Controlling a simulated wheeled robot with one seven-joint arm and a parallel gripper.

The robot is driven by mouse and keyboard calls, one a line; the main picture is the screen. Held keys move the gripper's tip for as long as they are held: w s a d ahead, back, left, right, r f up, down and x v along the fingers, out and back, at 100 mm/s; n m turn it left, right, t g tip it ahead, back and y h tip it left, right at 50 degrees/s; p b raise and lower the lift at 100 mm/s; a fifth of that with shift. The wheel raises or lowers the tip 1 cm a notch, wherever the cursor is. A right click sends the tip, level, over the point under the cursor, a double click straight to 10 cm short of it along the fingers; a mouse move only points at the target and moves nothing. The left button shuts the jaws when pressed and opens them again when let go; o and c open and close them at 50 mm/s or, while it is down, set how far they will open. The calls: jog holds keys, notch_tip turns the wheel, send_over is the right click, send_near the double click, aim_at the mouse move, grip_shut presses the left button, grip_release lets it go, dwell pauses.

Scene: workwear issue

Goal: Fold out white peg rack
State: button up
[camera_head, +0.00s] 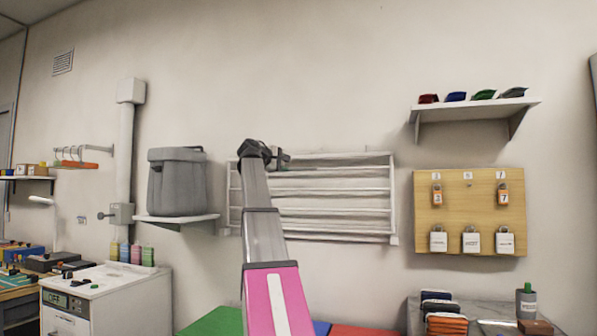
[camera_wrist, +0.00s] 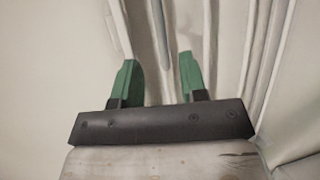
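The white rack (camera_head: 335,211) is on the back wall, a frame with several horizontal rails. It looks flat or nearly flat against the wall. My gripper (camera_head: 287,160) is at its upper left part, in front of the top rails, and my arm hides some of its left side. In the wrist view, the two green fingers of my gripper (camera_wrist: 159,75) are apart with nothing clamped between them. White rails of the rack (camera_wrist: 207,40) run beyond the fingertips, one in line with the gap. I cannot tell whether the fingers touch a rail.
A grey lidded container (camera_head: 177,183) stands on a small shelf (camera_head: 160,219) just left of the rack. A wooden lock board (camera_head: 470,200) hangs to the right, below a white shelf (camera_head: 475,104). A white cabinet (camera_head: 105,285) stands lower left. Wall above the rack is bare.

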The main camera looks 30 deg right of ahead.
aim_at(297, 169)
jog(key=x, duration=0.9)
grip_shut()
